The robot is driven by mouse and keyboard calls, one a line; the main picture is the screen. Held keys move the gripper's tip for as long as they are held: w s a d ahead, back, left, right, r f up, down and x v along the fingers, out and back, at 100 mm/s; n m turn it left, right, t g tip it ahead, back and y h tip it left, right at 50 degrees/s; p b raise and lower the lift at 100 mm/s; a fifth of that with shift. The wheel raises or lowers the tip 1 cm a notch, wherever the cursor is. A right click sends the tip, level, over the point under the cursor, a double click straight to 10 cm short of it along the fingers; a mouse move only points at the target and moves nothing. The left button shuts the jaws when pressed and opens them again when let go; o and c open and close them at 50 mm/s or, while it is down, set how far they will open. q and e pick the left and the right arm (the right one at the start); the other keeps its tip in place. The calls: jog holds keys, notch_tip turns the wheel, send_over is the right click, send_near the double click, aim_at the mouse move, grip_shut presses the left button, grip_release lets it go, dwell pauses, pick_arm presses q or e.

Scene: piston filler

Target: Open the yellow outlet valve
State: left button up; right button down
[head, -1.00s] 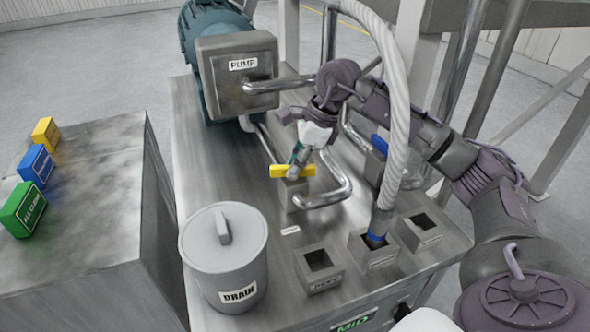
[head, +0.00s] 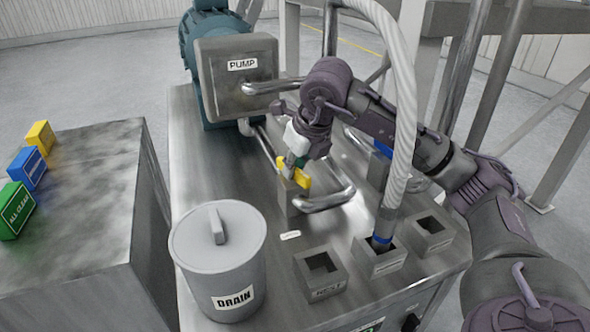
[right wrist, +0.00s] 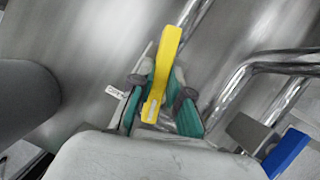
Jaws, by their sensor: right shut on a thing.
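The yellow outlet valve handle (head: 304,180) sits on top of a square metal valve block (head: 287,206) in front of the pump. In the head view it lies diagonally. My right gripper (head: 295,163) comes down over the handle and is shut on it, hiding part of the bar. In the right wrist view the yellow handle (right wrist: 172,48) runs between the two green-padded fingers (right wrist: 160,92) and sticks out beyond them. My left gripper is not in view.
The pump (head: 235,88) stands behind. A blue valve handle (head: 382,149) is to the right, near a bent steel pipe (head: 330,200). A grey hose (head: 402,150) enters a middle socket. The lidded drain bucket (head: 222,275) stands front left. Coloured blocks (head: 28,168) rest on a side cabinet.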

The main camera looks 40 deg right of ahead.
jog(key=shift+a+m+h+b, duration=0.1)
jog(key=shift+m+h+b, duration=0.45)
jog(key=shift+m, duration=1.05)
jog(key=shift+m+h, duration=0.25)
jog(key=shift+m, duration=0.05)
jog(key=c, duration=1.1)
grip_release()
jog(key=v, duration=1.2)
jog(key=shift+w, duration=0.15)
